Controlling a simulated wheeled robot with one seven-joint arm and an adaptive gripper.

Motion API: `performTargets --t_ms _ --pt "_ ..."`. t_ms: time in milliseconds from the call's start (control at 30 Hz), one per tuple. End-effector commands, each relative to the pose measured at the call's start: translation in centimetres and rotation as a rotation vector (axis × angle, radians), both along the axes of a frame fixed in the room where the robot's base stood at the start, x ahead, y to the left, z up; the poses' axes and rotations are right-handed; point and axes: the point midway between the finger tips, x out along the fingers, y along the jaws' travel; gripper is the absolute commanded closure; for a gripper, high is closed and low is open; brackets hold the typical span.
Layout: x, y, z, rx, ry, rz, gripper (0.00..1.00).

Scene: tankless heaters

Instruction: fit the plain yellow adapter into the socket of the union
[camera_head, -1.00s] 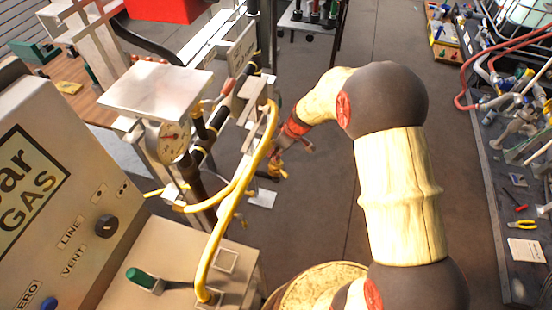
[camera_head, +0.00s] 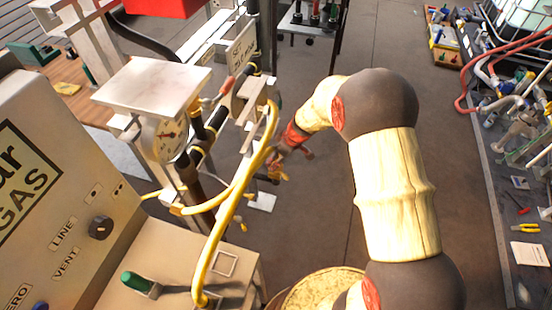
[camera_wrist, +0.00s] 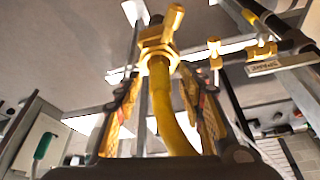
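My gripper (camera_wrist: 160,95) has two fingers with yellow pads spread apart in the wrist view, with clear space between the pads. A yellow hose (camera_wrist: 174,110) runs up between them to a brass-yellow fitting (camera_wrist: 158,50) beyond the fingertips. A yellow stem (camera_wrist: 172,22) rises from that fitting. I cannot tell which of these pieces is the plain adapter and which is the union. No piece clearly touches either pad. In the head view my gripper (camera_head: 277,160) is small, beside the yellow hose (camera_head: 236,205), and its fingers are partly hidden.
A dial gauge (camera_head: 166,139) stands under a flat metal plate (camera_head: 154,84), left of my gripper. A grey control panel (camera_head: 65,170) fills the lower left. Dark pipes with yellow bands also show in the wrist view (camera_wrist: 268,22). A cluttered bench (camera_head: 505,245) lies right, with open floor between.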

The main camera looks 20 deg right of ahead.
Motion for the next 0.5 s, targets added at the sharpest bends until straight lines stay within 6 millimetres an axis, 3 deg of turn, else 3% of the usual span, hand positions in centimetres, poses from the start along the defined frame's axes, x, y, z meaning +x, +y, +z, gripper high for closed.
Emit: performTargets --t_ms 267,500 --pt "0.0 -0.1 0.7 0.000 -0.004 0.000 0.61" --pt "-1.0 -1.2 4.7 0.000 -0.007 -0.002 0.61"
